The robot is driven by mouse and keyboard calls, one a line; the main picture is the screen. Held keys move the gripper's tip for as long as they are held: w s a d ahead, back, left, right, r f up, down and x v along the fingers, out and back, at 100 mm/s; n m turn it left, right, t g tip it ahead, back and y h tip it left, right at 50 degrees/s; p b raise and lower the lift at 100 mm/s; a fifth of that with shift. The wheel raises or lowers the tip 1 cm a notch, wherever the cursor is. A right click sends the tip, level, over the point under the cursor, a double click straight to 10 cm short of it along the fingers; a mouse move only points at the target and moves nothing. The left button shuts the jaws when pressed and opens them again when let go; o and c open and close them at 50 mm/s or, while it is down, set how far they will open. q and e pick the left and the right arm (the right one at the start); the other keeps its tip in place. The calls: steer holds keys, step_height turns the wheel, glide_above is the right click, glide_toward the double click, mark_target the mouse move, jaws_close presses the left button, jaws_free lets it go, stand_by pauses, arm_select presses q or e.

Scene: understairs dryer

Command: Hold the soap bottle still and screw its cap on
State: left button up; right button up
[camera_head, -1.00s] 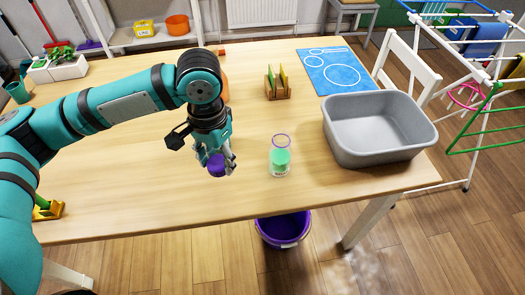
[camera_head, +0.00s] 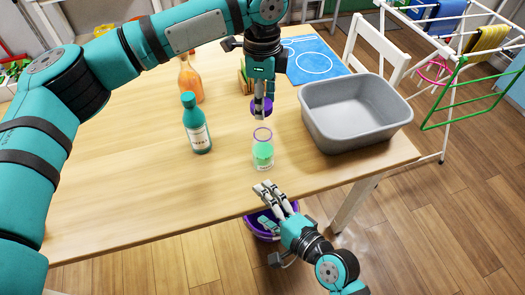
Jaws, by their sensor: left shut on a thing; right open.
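The soap bottle (camera_head: 263,155) is clear with green liquid inside and an open purple-ringed neck. It stands upright near the table's front edge. My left gripper (camera_head: 260,104) points down and is shut on the purple cap (camera_head: 263,109). The cap is just above and behind the bottle's neck in the picture, apart from it. The fingers partly hide the cap. My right gripper (camera_head: 273,192) is open and empty, in front of and below the bottle near the table's front edge, not touching it.
A grey basin (camera_head: 347,118) stands right of the bottle. A teal bottle (camera_head: 196,125) and an orange bottle (camera_head: 189,80) stand to its left. A blue mat (camera_head: 314,62) lies behind. A purple bucket (camera_head: 252,227) is on the floor below the table edge.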

mark_target(266, 158)
arm_select(q)
steer(key=shift+w+d, duration=0.1)
steer(key=shift+d, duration=0.05)
arm_select(e)
steer(key=w+m+t+h, duration=0.1)
steer(key=m+t, duration=0.1)
steer(key=m, duration=0.4)
steer(key=w+d+r+m+t+h, duration=0.1)
steer(key=m+t, duration=0.1)
steer(key=m, duration=0.4)
steer(key=w+m+t+h, duration=0.2)
steer(key=m, duration=0.4)
steer(key=shift+d+r, duration=0.2)
steer(key=shift+r, duration=0.15)
arm_select(q)
steer(key=shift+r, duration=0.1)
arm_select(e)
steer(key=shift+w+d+f+m+h, duration=0.1)
steer(key=shift+d+f+m+h, duration=0.2)
steer(key=shift+m, duration=0.4)
steer(key=shift+w+d+f+m+h, duration=0.1)
steer(key=shift+m+h, duration=0.3)
steer(key=shift+m, duration=0.3)
steer(key=x, duration=1.2)
steer(key=shift+r, duration=0.25)
steer(key=shift+c, duration=0.2)
jaws_close()
arm_select(q)
steer(key=shift+f, duration=2.5)
